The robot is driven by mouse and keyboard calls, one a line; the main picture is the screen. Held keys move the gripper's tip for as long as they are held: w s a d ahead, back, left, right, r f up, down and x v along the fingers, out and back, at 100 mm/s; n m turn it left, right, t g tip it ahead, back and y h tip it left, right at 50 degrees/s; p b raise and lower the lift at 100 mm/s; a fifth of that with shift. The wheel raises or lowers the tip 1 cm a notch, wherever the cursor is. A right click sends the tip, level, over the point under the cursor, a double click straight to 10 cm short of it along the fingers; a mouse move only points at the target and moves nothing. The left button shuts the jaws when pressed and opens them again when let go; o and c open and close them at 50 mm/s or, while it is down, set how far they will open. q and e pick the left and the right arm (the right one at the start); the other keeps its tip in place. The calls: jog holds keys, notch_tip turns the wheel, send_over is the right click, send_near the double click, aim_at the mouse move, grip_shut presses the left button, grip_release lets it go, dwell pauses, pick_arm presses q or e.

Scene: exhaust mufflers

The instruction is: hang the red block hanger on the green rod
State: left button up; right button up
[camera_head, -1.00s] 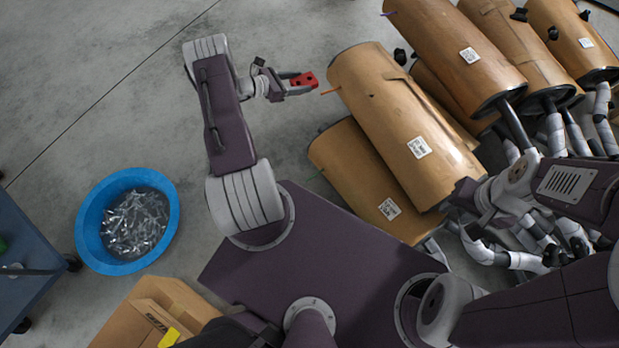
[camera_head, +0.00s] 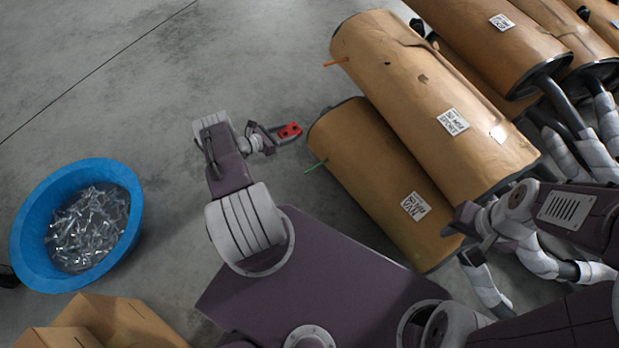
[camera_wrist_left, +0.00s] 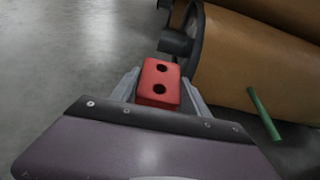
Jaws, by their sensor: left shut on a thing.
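The red block hanger (camera_head: 290,130) has two dark holes and is held in my left gripper (camera_head: 287,133), which is shut on it. In the left wrist view the hanger (camera_wrist_left: 158,84) sits between the two fingers, with both holes facing the camera. The green rod (camera_head: 315,167) sticks out from the left end of the lower brown muffler, a little below and right of the hanger in the head view. In the left wrist view the rod (camera_wrist_left: 264,114) is to the right, apart from the hanger. My right gripper (camera_head: 462,222) is by the mufflers' lower right; its fingers are unclear.
An orange rod (camera_head: 336,62) sticks out of the upper muffler (camera_head: 430,100). The lower muffler (camera_head: 385,180) lies beside it. A blue tub (camera_head: 75,169) of metal pieces and a cardboard box (camera_head: 120,322) are at left. The floor beyond my left arm is clear.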

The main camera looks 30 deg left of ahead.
aim_at(314, 172)
pick_arm(q)
notch_tip(314, 172, down, 15)
jog(key=b, duration=1.2)
jog(key=shift+r, duration=0.1)
jog(key=shift+d+r+p, duration=0.7)
jog(key=shift+d+p, duration=0.2)
jog(key=shift+p, duration=0.1)
jog(key=d, duration=0.7)
jog(key=shift+s+d+f, duration=0.15)
jog(key=shift+s, duration=0.2)
jog(key=shift+d, duration=0.25)
jog(key=d, duration=0.1)
jog(key=d+b, duration=0.1)
jog(key=d, duration=0.1)
jog(key=shift+s+d+f, duration=0.15)
jog(key=shift+d+f, duration=0.15)
jog(key=shift+a+f+b, duration=0.1)
jog(key=shift+f+b, duration=0.1)
jog(key=shift+b, duration=0.35)
jog(key=shift+r, duration=0.15)
